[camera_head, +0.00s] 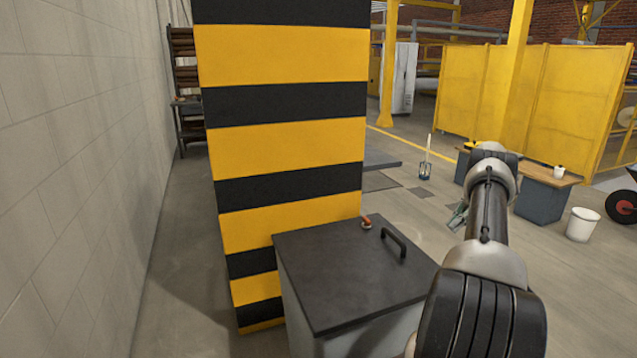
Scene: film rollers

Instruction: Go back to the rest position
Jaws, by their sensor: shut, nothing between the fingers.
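My arm (490,215) rises at the right of the head view, with its dark links and pale joints. The far end of the arm is hidden behind its own links. A small grey-green shape (458,216) shows just left of the arm. It may be part of my gripper, but it is too small and too covered to be sure. I see nothing held.
A dark-topped cabinet (345,275) with a black handle (394,243) and a small red-orange object (366,222) stands close in front. A striped pillar (285,135) rises behind it. A wall (75,150) runs along the left. Right are a bench (541,198) and white bucket (582,225).

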